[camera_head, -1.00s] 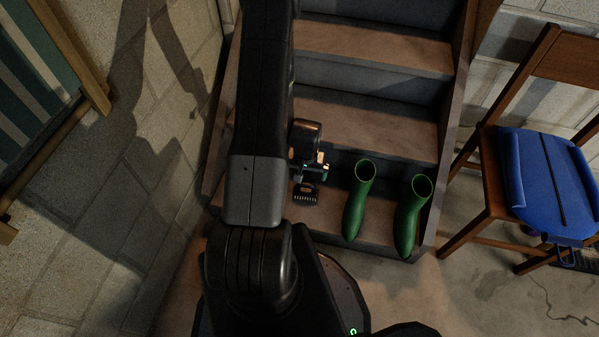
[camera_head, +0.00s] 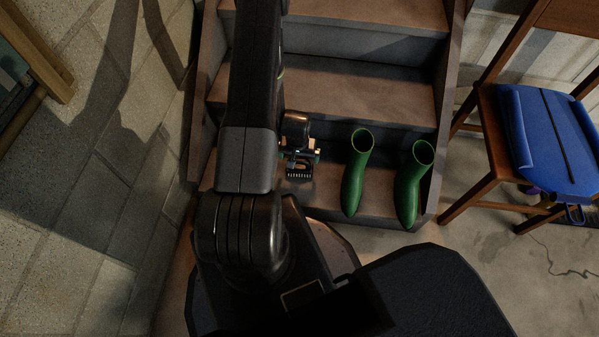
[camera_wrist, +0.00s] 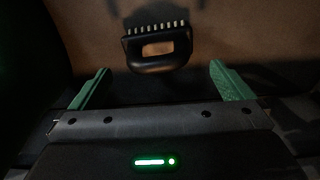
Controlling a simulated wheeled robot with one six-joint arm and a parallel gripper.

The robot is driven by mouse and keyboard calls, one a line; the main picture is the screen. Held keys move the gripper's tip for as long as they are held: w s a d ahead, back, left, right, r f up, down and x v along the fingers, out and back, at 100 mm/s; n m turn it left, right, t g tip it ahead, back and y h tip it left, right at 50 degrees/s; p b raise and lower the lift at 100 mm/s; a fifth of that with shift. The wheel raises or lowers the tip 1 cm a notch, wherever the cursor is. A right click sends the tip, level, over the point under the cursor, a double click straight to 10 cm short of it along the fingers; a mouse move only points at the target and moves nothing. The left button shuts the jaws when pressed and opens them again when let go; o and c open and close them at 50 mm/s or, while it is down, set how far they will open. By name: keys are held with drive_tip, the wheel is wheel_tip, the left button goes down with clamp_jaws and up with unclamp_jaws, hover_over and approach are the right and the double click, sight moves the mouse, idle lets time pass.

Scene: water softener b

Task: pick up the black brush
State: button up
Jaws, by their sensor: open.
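The black brush (camera_wrist: 160,62) shows in the wrist view, with a row of pale bristles along its far edge and an opening behind its handle. It rests on the brown lowest step, ahead of and between the fingers. My gripper (camera_wrist: 158,82) is open and empty, with its two green fingers spread on either side of the near end of the brush. In the head view, the brush (camera_head: 298,174) sits on the lowest step, just below my gripper (camera_head: 300,158). I cannot tell whether the fingers touch it.
Green boots (camera_head: 354,180) stand on the same step to the right of the brush. The wooden stairs (camera_head: 350,95) rise behind. A stone wall (camera_head: 110,180) is close on the left. A wooden chair with a blue bag (camera_head: 550,140) stands at the right.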

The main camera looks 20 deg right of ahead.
sight(299, 160)
drive_tip(key=f, duration=0.2)
drive_tip(key=f+b, duration=0.1)
drive_tip(key=f, duration=0.1)
drive_tip(key=f+b, duration=0.1)
drive_tip(key=shift+w+d+f, duration=0.2)
drive_tip(key=shift+d+f, duration=0.05)
drive_tip(key=shift+f, duration=0.15)
drive_tip(key=shift+r, duration=0.1)
drive_tip(key=c, duration=0.7)
drive_tip(key=shift+c, duration=0.2)
drive_tip(key=shift+r, duration=0.15)
wheel_tip(299, 160, up, 28)
drive_tip(key=p, duration=2.5)
